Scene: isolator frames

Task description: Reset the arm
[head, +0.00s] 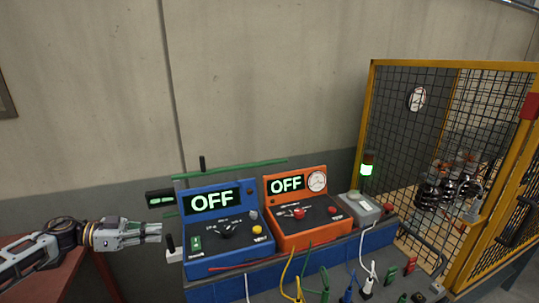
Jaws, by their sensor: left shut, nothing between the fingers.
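My left arm (32,255) reaches in from the left edge, low in the picture. My left gripper (155,232) is shut and empty, its fingers pointing right. It is left of the blue control box (222,250), apart from it, with a white switch-like part (174,250) between them. My right gripper is not in view.
The blue box and an orange box (306,237) with a gauge both read OFF. A grey box (360,207) stands under a lit green lamp (367,169). Cables and coloured plugs lie in front. A yellow-framed mesh cage (400,140) is at right. A red table (65,272) is at left.

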